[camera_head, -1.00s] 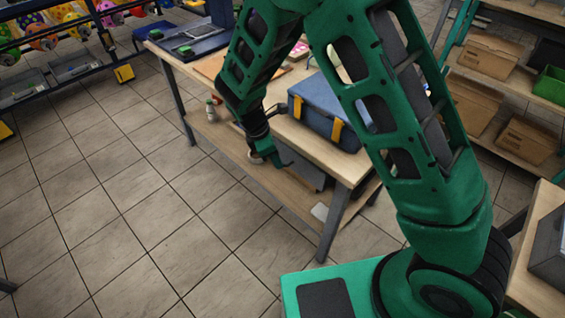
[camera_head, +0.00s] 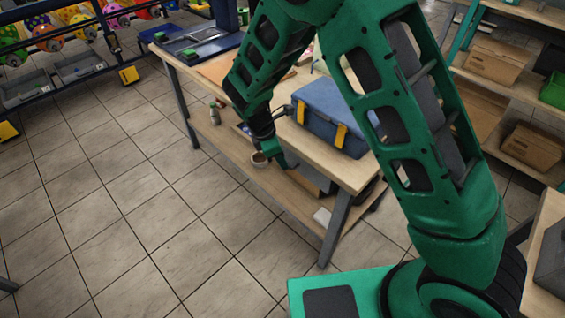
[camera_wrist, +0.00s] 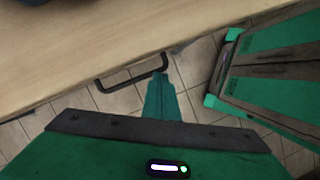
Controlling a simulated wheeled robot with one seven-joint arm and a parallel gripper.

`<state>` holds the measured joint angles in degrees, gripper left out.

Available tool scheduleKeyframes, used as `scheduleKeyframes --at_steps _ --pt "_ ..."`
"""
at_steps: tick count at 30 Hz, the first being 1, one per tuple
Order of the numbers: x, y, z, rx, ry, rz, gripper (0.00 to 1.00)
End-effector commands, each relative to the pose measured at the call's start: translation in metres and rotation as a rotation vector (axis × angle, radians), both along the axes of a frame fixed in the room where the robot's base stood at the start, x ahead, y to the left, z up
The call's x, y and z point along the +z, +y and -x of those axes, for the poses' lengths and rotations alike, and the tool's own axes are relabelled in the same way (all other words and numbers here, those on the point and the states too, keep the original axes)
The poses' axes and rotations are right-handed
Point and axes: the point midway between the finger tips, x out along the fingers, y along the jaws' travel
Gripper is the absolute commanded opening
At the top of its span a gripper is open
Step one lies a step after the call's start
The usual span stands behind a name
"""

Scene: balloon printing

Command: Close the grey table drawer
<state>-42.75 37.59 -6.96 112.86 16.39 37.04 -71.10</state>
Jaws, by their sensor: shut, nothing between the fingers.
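The table (camera_head: 325,165) has a wooden top and a lower shelf. Its grey drawer (camera_head: 323,183) shows only as a small dark patch under the front edge, mostly hidden by the tabletop and my arm; I cannot tell how far out it is. In the wrist view the drawer's black bar handle (camera_wrist: 118,82) sticks out past the tabletop edge (camera_wrist: 60,62). My gripper (camera_head: 287,165) is shut and empty, in front of the table's front edge. In the wrist view its green fingertips (camera_wrist: 160,76) are right beside the handle; I cannot tell if they touch it.
A blue case with yellow latches (camera_head: 325,115) stands on the tabletop. A bottle (camera_head: 215,112) and a round container (camera_head: 260,160) are on the lower shelf. A shelf with cardboard boxes (camera_head: 495,60) stands at the right. The tiled floor (camera_head: 130,200) in front is clear.

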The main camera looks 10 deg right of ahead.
Motion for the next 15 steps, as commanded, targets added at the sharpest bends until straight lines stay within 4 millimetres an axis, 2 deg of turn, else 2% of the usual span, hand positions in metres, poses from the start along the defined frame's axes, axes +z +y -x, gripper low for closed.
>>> scheduleKeyframes --at_steps 4,9,15 --pt "0.003 0.029 0.004 0.008 0.004 -0.008 0.00" --pt "0.041 0.041 0.006 0.009 0.001 -0.013 0.00" --pt "0.075 0.051 0.008 0.007 0.004 -0.012 0.00"
